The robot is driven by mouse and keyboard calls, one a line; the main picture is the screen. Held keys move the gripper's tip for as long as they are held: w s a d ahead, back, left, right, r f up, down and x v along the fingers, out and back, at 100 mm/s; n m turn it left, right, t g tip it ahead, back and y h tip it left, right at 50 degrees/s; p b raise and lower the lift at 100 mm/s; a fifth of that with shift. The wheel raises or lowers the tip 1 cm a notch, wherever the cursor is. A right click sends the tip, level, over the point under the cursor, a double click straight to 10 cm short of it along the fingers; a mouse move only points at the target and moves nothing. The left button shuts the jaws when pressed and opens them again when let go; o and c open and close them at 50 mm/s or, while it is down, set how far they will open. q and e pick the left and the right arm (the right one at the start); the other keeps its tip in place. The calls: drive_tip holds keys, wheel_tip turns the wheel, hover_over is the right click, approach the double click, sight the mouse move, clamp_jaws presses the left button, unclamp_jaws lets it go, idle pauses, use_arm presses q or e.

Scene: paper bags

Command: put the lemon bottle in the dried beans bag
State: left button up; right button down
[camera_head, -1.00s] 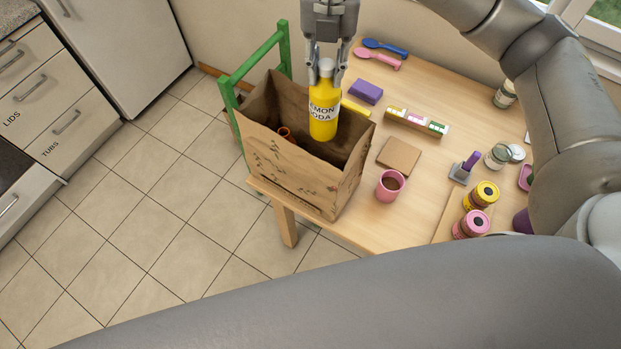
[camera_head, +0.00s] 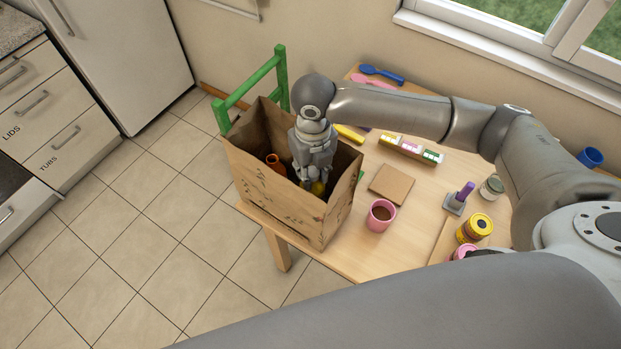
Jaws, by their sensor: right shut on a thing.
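The lemon bottle (camera_head: 318,188) is yellow and shows only as a small patch down inside the open brown paper bag (camera_head: 270,205). My right gripper (camera_head: 316,178) reaches down into the bag from above and is shut on the bottle; the fingertips are mostly hidden by the gripper's body. Most of the bottle, and whether it touches the bag's bottom, are hidden. The bag stands upright at the table's left end; I can read no name on it. My left gripper is not in view.
An orange bottle neck (camera_head: 275,163) shows inside the bag, left of my gripper. A green rail frame (camera_head: 250,85) stands behind the bag. A pink mug (camera_head: 381,215), a brown square board (camera_head: 391,185) and a box with colored labels (camera_head: 411,149) lie right of it.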

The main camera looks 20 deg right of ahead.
wheel_tip(320, 180, down, 3)
drive_tip(key=shift+d+f+p, duration=0.1)
drive_tip(key=shift+d+p, duration=0.05)
drive_tip(key=shift+p, duration=0.25)
drive_tip(key=shift+f, duration=0.25)
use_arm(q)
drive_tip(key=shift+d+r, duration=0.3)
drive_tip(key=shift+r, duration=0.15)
use_arm(e)
drive_tip(key=shift+f, duration=0.1)
drive_tip(key=c, duration=1.2)
unclamp_jaws()
use_arm(q)
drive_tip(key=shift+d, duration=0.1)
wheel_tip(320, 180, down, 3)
drive_tip(key=b, duration=0.3)
use_arm(e)
wheel_tip(320, 180, up, 12)
drive_tip(key=shift+r, duration=0.1)
